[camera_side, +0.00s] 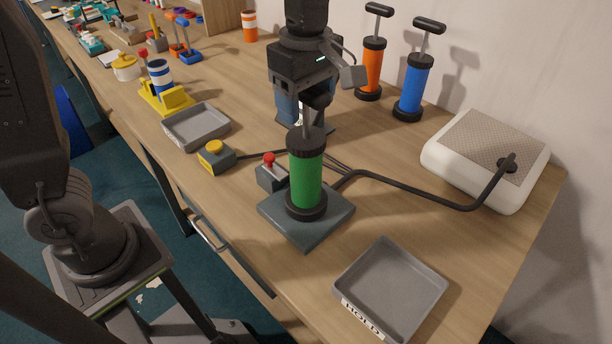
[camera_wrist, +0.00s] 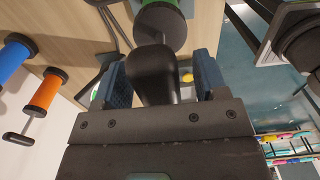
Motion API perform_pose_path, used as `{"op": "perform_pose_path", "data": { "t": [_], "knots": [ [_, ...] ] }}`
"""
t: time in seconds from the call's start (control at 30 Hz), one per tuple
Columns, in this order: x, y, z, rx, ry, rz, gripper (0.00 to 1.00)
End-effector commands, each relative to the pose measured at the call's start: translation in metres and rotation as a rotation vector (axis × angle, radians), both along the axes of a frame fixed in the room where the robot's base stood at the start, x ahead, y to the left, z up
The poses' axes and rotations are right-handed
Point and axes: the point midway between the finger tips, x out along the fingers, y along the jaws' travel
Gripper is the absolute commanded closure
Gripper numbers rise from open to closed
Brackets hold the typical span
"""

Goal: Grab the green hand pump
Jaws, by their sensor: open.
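The green hand pump (camera_side: 306,178) stands upright on a dark grey square plate (camera_side: 325,222), with black rings at its top and bottom. Its shaft and dark handle rise to my gripper (camera_side: 303,120), which is above it and pointing down. In the wrist view, the blue finger pads of my gripper (camera_wrist: 162,82) are apart, with the pump's black handle (camera_wrist: 152,72) showing between them. I cannot tell whether a pad touches the handle. The pump's black cap (camera_wrist: 160,24) and a strip of green barrel show at the top of that view.
An orange pump (camera_side: 372,70) and a blue pump (camera_side: 413,88) stand near the wall. A white box (camera_side: 455,190) with a black hose is at the right. A red-knobbed switch (camera_side: 270,176), a yellow-button box (camera_side: 216,157) and grey trays (camera_side: 425,283) surround the plate.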

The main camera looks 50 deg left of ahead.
Motion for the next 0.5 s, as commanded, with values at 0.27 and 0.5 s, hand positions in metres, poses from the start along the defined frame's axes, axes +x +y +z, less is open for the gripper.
{"op": "perform_pose_path", "data": {
  "t": [0.27,0.5],
  "knots": [
    [0.0,0.0,0.0004,0.0,0.0,0.0,0.55],
    [0.0,0.0,0.0005,0.0,0.0,0.0,0.78]
  ]
}}
